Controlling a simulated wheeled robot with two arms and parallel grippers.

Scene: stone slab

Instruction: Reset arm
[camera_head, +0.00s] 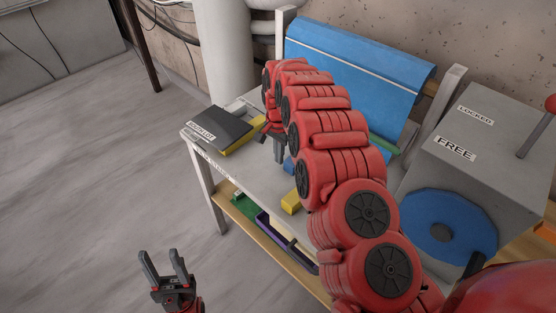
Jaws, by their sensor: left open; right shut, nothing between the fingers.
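My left gripper (163,262) is at the bottom, left of the middle. Its two dark fingers are spread, with only floor showing between them. My red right arm reaches from the lower right up over the table (248,165) and bends down at its far end. My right gripper (279,150) points down over the table top. Its fingers are together and show nothing held. The arm hides part of the table and of the things on it.
A dark labelled box (222,130) stands at the table's left end beside a yellow piece (244,137). A yellow block (291,203) lies near the front edge. A blue panel (350,65) stands behind. A grey box with a FREE label (480,130) and a blue disc (425,217) are at right. Floor at left is clear.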

